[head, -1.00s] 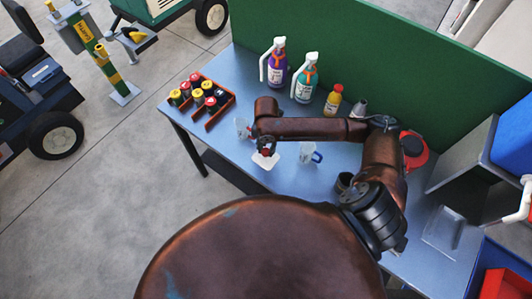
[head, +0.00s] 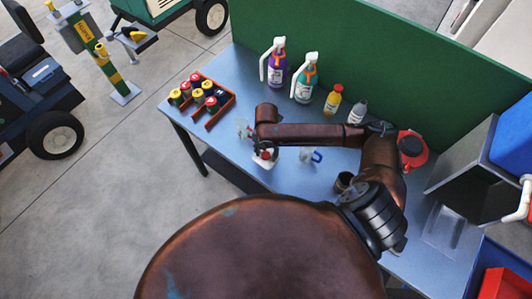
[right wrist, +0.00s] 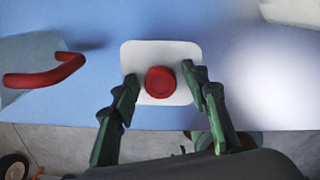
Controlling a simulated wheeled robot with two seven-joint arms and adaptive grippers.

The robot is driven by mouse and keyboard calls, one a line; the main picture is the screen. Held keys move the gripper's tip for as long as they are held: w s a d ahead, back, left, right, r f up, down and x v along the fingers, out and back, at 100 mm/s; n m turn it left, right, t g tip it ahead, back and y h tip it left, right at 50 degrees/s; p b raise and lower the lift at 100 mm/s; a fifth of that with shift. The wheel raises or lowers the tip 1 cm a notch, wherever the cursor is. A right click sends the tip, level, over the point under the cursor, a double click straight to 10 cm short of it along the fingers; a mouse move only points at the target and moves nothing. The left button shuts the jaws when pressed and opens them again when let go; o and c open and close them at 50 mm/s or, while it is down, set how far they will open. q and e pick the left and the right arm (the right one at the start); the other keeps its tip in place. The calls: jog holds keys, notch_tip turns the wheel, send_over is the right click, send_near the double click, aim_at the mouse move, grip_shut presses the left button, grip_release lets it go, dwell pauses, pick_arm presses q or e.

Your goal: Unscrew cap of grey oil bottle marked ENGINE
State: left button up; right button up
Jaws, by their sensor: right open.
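A pale, whitish-grey bottle with a round red cap (right wrist: 160,84) stands near the front edge of the blue bench; seen from above, its square top (right wrist: 146,54) shows around the cap. The same pale bottle shows in the head view (head: 262,163), partly behind my arm. No ENGINE marking is readable. My right gripper (right wrist: 161,90) is open, its two green-black fingers on either side of the cap and apart from it. A smaller grey bottle (head: 357,112) stands near the green back panel. My left gripper is not in view.
A clear jug (head: 243,127) stands behind the pale bottle, and a blue-handled jug (head: 308,155) to its right. A red tray (head: 218,119) with several cans is at left. Purple (head: 277,66), teal (head: 305,80) and yellow (head: 332,100) bottles line the green panel.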

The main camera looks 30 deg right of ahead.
aim_at(266, 154)
notch_tip(266, 154, up, 12)
jog(key=shift+r, duration=0.15)
dwell(0.4)
